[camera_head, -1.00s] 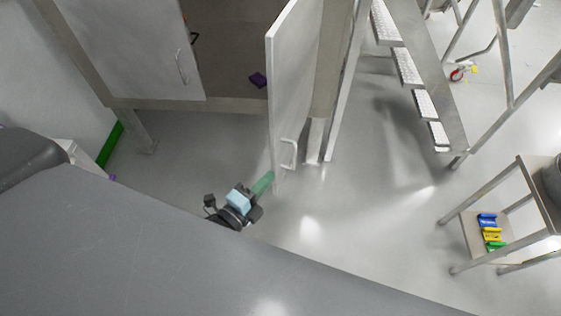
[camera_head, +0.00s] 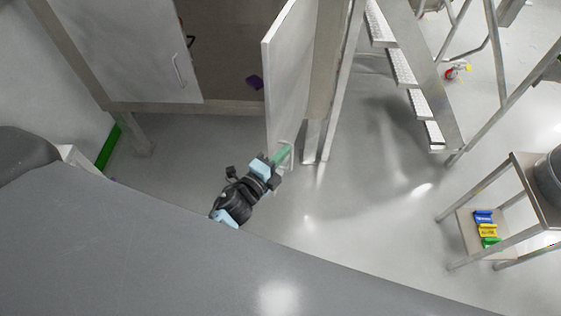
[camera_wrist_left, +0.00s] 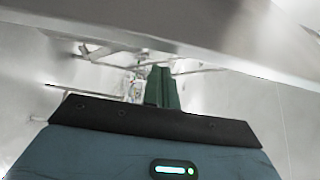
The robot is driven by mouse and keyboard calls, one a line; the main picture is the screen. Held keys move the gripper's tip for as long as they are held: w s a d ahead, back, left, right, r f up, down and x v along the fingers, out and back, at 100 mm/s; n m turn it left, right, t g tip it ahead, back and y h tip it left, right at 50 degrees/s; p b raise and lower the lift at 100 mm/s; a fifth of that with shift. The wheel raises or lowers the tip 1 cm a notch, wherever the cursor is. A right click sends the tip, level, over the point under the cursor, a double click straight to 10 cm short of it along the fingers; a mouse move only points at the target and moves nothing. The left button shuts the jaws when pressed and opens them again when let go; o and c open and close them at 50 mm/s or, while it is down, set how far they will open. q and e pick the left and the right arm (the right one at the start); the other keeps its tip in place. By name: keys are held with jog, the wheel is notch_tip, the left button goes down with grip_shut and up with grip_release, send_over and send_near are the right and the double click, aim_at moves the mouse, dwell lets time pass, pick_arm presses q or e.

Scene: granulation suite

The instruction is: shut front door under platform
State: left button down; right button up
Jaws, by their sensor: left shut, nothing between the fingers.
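The cabinet under the platform has an open front door (camera_head: 288,85) that stands out toward me, edge-on, with a handle low on its right face. My left gripper (camera_head: 284,154) is shut and empty, its green fingertips at the lower part of this door, overlapping the handle in the head view; I cannot tell whether they touch. In the left wrist view the shut green fingers (camera_wrist_left: 161,88) point under a pale slanting panel. The other front door (camera_head: 132,50), at left, looks shut and has its own handle. My right gripper is not in view.
Steps (camera_head: 402,68) with metal rails stand right of the door. A small stand (camera_head: 465,235) at right holds blue, yellow and green items. The floor between is clear.

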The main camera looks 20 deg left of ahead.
pick_arm(q)
jog(key=shift+a+r, duration=0.15)
jog(key=shift+a, duration=0.9)
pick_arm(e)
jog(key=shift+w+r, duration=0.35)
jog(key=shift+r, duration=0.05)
pick_arm(q)
jog(key=shift+a, duration=0.1)
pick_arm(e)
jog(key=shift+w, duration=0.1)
pick_arm(q)
jog(key=shift+a, duration=0.1)
